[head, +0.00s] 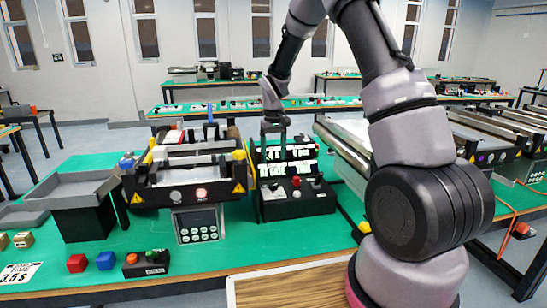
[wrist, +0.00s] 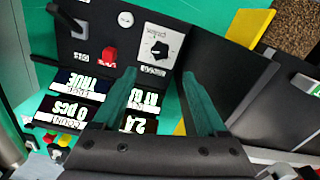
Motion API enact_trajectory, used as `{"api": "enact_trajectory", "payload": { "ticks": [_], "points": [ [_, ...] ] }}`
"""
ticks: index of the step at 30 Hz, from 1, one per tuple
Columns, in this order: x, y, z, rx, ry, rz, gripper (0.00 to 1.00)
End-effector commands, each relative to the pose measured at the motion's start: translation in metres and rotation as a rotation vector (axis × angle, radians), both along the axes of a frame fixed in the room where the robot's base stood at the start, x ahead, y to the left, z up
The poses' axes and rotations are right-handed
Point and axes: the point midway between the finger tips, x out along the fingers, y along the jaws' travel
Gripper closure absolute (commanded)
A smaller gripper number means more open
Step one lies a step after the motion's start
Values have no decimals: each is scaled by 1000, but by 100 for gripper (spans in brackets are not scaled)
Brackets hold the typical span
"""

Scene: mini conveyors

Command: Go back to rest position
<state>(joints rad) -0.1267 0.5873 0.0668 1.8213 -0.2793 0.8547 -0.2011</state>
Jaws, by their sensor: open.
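My gripper (wrist: 159,77) is open, with its two dark green fingers apart and nothing between them. In the wrist view it is over a black control box (wrist: 100,20) with a red button (wrist: 109,54), a black knob (wrist: 160,48) and lit displays (wrist: 83,85). In the head view my gripper (head: 274,127) hangs at the back of the same control box (head: 300,205), right of a small conveyor (head: 187,190). Whether the fingers touch the box cannot be told.
A grey tray on a black stand (head: 88,183) is at the left. A second conveyor (head: 345,150) is partly behind my arm.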

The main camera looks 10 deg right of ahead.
Motion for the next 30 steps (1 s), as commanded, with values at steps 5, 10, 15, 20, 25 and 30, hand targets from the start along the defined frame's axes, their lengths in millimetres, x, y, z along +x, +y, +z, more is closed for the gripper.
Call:
{"api": "enact_trajectory", "payload": {
  "ticks": [5, 10, 15, 20, 25, 30],
  "points": [
    [-3, -2, 13, 4, -14, -12, 25],
    [-22, -13, 73, 28, -81, -77, 25],
    [-63, -28, 145, 69, -172, -172, 25],
    [-109, -40, 200, 113, -255, -257, 25],
    [-165, -50, 242, 169, -340, -345, 25],
    [-223, -58, 270, 235, -427, -428, 25]
  ]
}}
